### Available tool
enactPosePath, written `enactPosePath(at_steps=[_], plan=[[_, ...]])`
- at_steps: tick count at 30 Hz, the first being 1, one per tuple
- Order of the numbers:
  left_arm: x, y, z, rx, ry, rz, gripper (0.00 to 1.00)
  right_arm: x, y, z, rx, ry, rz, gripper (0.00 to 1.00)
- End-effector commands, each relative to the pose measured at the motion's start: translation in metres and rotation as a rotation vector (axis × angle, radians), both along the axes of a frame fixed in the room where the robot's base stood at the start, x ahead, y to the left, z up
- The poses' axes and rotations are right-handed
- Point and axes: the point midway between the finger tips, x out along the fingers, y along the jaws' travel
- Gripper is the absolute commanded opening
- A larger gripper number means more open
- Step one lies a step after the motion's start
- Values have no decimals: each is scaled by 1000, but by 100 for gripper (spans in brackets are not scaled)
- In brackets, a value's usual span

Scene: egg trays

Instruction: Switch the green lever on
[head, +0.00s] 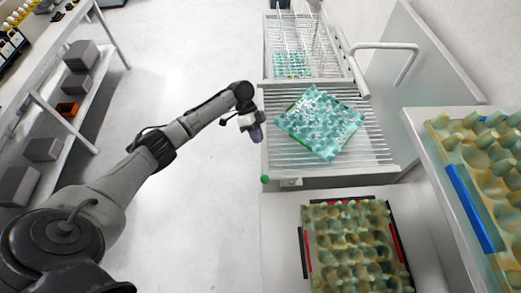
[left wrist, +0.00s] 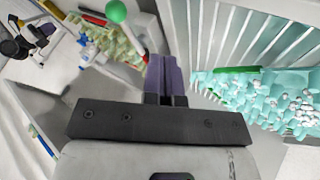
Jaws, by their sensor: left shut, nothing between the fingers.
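The lever's green ball knob (head: 265,179) sits at the front left corner of the roller conveyor (head: 385,135) in the head view. It also shows in the left wrist view (left wrist: 116,11), at the top left of centre, on a pale stalk. My left gripper (head: 257,136) is shut and empty, its purple fingers pointing down beside the conveyor's left edge. It is beyond the knob and apart from it. In the left wrist view the purple fingers (left wrist: 162,75) are together. My right gripper is not in the head view.
A teal egg tray (head: 320,122) lies askew on the rollers. Yellowish egg trays (head: 355,245) sit in front of the conveyor, and another stack (head: 480,150) is at the right. A wire rack (head: 305,40) stands at the back. The floor left of the conveyor is clear.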

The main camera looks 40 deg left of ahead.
Motion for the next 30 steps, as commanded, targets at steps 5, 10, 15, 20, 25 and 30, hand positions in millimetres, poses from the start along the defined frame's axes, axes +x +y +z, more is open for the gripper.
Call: enactPosePath(at_steps=[5, 10, 15, 20, 25, 30], plan=[[-6, -19, -22, -3, 5, -2, 0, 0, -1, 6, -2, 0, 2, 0], [-11, -40, -47, -2, 4, -2, 0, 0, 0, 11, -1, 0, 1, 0], [-15, -58, -69, -2, 4, 0, 0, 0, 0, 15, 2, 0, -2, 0], [-32, -69, -63, -1, 2, -2, 0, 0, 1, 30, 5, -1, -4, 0], [-42, -77, -62, -1, 1, 0, 0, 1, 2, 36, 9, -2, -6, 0], [-46, -80, -62, 0, 3, 0, 0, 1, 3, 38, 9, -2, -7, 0]])
